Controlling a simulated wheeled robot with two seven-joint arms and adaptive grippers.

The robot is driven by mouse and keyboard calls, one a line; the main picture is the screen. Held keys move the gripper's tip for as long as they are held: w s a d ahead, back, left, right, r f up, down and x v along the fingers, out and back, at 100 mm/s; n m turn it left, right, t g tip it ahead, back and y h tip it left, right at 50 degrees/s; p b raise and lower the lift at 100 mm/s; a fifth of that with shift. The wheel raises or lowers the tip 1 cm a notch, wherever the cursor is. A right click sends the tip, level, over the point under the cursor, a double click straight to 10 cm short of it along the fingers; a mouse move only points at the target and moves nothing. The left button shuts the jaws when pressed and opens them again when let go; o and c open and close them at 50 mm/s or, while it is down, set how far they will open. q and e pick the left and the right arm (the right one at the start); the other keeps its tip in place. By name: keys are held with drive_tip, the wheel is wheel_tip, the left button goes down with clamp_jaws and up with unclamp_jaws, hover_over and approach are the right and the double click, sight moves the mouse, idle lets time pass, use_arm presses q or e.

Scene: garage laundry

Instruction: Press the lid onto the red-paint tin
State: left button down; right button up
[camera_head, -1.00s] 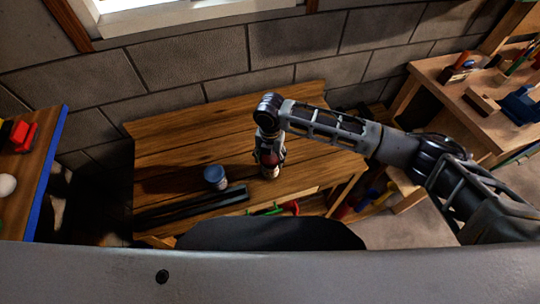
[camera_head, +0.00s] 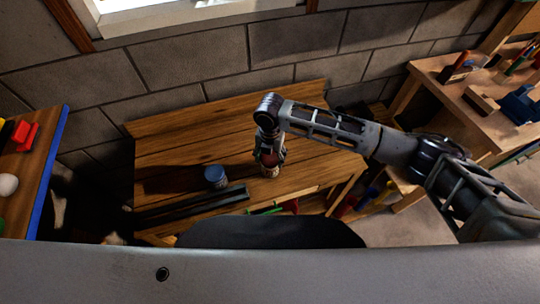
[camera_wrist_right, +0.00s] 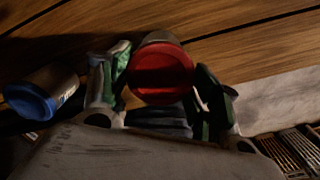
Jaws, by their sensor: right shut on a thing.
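My right gripper (camera_head: 269,158) points down over the bench and is shut on the red lid (camera_wrist_right: 160,75), which lies between the fingers in the right wrist view. The red-paint tin (camera_head: 270,172) stands on the bench directly below the gripper, partly hidden by it. A pale part of the tin (camera_wrist_right: 160,38) shows just past the lid in the right wrist view. Lid and tin are very close; I cannot tell whether the lid is seated. My left gripper is not in view.
A blue-topped tin (camera_head: 215,177) stands left of the gripper on the wooden bench (camera_head: 200,125). Dark bars (camera_head: 195,207) lie along its front edge. A second bench (camera_head: 455,90) with tools is at the right. The bench's back part is clear.

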drive_tip(key=shift+f+p, duration=0.45)
idle(1.1)
drive_tip(key=o, duration=0.8)
drive_tip(key=o, duration=0.3)
drive_tip(key=shift+r, duration=0.1)
drive_tip(key=shift+r+p, duration=2.25)
drive_tip(key=shift+r, duration=1.15)
